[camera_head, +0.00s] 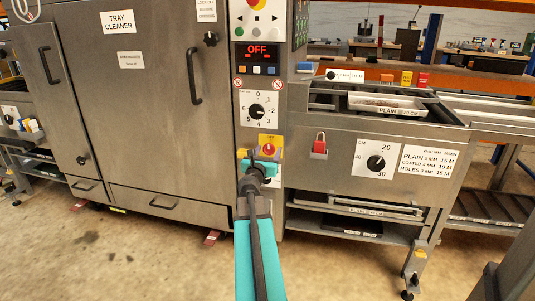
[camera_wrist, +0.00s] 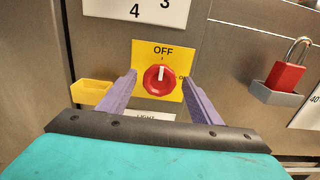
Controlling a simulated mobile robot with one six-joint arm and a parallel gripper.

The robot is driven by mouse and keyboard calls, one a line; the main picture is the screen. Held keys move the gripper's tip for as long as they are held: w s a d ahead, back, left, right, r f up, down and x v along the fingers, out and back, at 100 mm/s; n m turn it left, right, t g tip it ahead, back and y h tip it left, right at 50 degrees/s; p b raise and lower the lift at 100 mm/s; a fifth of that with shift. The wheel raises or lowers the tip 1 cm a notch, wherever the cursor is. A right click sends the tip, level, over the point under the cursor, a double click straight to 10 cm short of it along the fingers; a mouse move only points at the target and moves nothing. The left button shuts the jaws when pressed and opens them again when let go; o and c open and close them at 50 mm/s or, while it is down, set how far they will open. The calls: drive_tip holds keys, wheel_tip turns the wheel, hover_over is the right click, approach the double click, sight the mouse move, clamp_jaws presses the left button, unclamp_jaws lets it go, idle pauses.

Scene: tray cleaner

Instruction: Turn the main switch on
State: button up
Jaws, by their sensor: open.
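The main switch (camera_wrist: 158,80) is a red round knob on a yellow plate (camera_wrist: 175,56) marked OFF at the top. Its white pointer stands upright, toward OFF. In the head view the switch (camera_head: 268,147) sits low on the narrow control panel, partly behind my gripper (camera_head: 259,163). In the wrist view my gripper (camera_wrist: 160,79) is open and empty, its two purple fingers on either side of the knob. A gap shows between the knob and each finger. I cannot tell how far the tips are from the panel.
Above the switch are a numbered dial (camera_head: 257,111) and a display (camera_head: 257,50) reading OFF. A yellow holder (camera_wrist: 91,92) is left of the switch. A red padlock (camera_wrist: 289,75) hangs to the right. A tray (camera_head: 438,110) lies on the conveyor. Floor is clear at left.

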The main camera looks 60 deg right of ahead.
drive_tip(key=c, duration=1)
drive_tip(key=shift+a, duration=0.15)
